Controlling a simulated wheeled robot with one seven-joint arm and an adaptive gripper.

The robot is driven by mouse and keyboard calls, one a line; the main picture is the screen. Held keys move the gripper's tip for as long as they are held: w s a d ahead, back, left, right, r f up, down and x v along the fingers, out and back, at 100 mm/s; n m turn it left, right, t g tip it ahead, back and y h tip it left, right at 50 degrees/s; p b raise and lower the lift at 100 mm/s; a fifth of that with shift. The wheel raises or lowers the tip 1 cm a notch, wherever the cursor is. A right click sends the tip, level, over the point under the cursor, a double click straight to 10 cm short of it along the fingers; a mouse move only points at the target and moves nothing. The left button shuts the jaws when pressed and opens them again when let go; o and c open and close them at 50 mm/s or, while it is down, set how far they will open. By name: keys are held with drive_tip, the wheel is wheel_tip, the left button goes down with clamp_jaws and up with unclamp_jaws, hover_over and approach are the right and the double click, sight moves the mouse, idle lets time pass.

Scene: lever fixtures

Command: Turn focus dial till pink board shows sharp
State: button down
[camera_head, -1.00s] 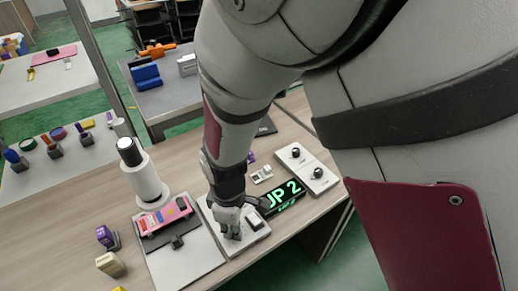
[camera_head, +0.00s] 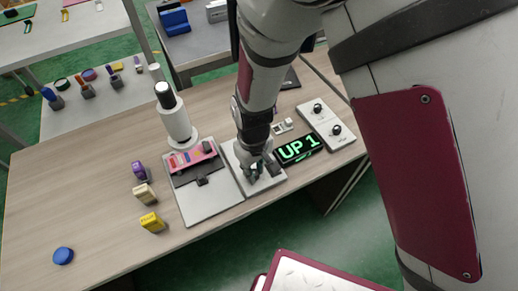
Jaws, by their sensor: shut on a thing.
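The pink board (camera_head: 190,158) carries several small coloured parts and lies at the back of a grey stand plate (camera_head: 208,204), below a white upright tube (camera_head: 178,124) with a black top. At this size I cannot tell how sharp it looks. My gripper (camera_head: 258,171) points down over the pale panel (camera_head: 229,156) to the right of the stand. Its fingers are shut on the focus dial there, which they mostly hide. A black display (camera_head: 298,148) beside the panel reads "UP 1" in green.
A white box with two black knobs (camera_head: 326,121) stands to the right of the display. Purple, beige and yellow blocks (camera_head: 152,222) stand left of the stand, with a blue disc (camera_head: 63,256) farther left. The table's front edge is close to the panel.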

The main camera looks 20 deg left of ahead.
sight(254, 172)
drive_tip(key=shift+m+p, duration=1.2)
drive_tip(key=shift+m, duration=1.1)
drive_tip(key=c, duration=1.4)
unclamp_jaws()
drive_tip(key=shift+c, duration=0.2)
drive_tip(key=shift+r, duration=0.1)
wheel_tip(254, 172, up, 12)
